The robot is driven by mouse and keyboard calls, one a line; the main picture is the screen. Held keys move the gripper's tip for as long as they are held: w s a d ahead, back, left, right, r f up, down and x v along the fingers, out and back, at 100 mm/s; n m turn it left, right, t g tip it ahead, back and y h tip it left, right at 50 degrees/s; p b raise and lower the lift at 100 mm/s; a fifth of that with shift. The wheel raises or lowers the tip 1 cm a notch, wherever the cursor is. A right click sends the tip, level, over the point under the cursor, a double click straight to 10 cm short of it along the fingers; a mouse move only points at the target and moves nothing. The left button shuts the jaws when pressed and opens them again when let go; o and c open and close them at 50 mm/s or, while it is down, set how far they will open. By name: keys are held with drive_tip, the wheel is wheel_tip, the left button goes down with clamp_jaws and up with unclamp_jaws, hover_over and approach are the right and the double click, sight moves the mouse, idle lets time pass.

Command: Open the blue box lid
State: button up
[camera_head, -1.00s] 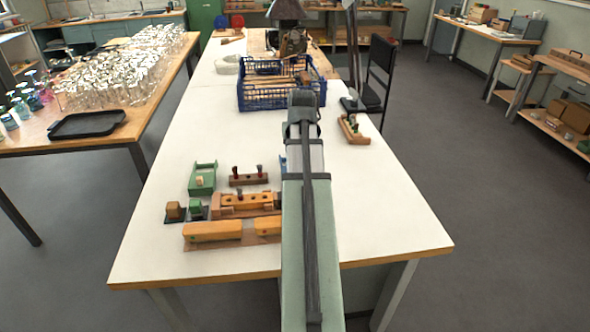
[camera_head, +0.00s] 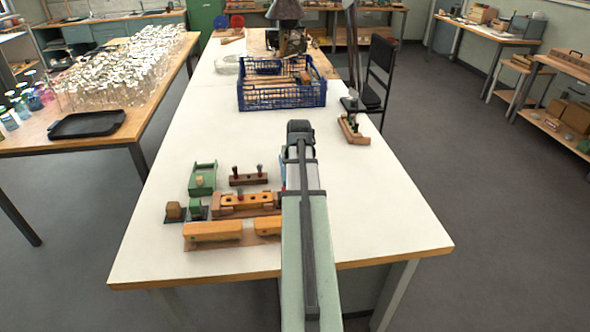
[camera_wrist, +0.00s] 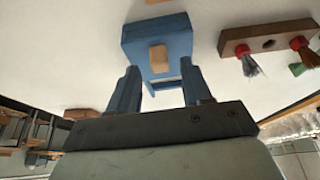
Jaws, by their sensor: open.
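A blue box (camera_wrist: 158,36) with a small wooden knob (camera_wrist: 158,58) on its face shows at the top middle of the wrist view. My gripper (camera_wrist: 158,76) is open, with its two dark blue fingers apart and pointing at the box, one on each side of the knob. Whether the fingers touch the box cannot be told. The knob is not visibly gripped. In the head view, my arm covers nearly all of the box.
A wooden brush block (camera_wrist: 270,40) with bristle tufts lies right of the box. In the head view, a green tray (camera_head: 202,180) and orange blocks (camera_head: 212,231) stand left of my arm. A blue crate (camera_head: 282,97) stands farther back.

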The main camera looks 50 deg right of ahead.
drive_tip(key=shift+x, duration=0.9)
clamp_jaws()
